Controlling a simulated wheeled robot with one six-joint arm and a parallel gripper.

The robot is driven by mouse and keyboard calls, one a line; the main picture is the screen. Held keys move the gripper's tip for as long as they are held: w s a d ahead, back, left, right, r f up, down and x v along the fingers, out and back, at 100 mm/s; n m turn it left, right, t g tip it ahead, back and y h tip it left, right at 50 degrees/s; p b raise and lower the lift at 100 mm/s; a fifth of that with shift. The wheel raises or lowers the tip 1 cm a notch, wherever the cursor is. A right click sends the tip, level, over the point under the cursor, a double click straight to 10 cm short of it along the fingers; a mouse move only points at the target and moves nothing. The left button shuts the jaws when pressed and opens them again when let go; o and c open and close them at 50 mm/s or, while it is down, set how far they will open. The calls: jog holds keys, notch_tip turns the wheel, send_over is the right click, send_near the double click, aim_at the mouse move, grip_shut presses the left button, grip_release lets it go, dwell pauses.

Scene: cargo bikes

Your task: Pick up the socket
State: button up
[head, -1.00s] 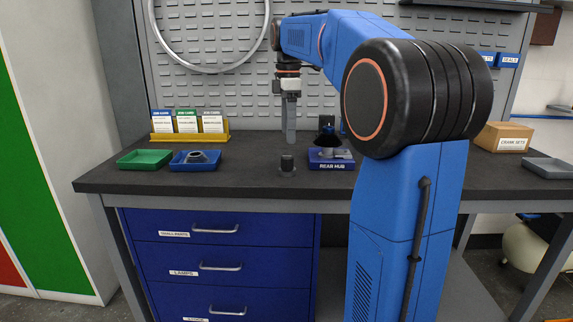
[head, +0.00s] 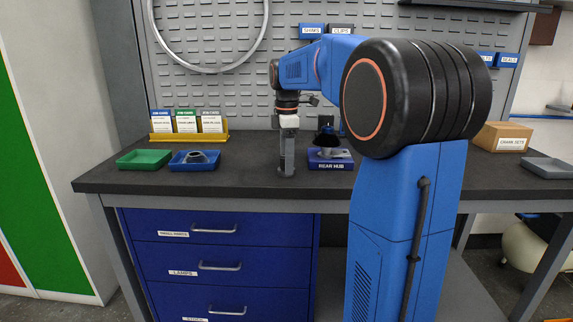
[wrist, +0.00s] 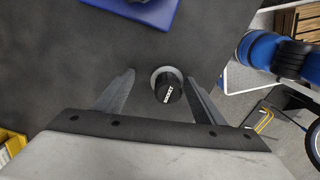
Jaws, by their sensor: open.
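The socket is a short black cylinder (wrist: 168,91) with a white "SOCKET" label, in the wrist view. It stands on a round grey base (wrist: 160,73). My gripper (wrist: 162,80) is open, with one finger on each side of the socket and a visible gap to each. In the head view, my gripper (head: 286,158) points straight down at the socket's spot on the bench, and its fingers mostly hide the socket.
The dark workbench (head: 240,182) is clear around this spot. A blue rear hub stand (head: 330,165) is close on the right. A blue tray with a grey part (head: 178,166) and a green tray (head: 143,160) are on the left. A card holder (head: 190,137) stands behind them.

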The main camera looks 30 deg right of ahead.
jog(key=c, duration=1.2)
jog(key=shift+r, duration=0.1)
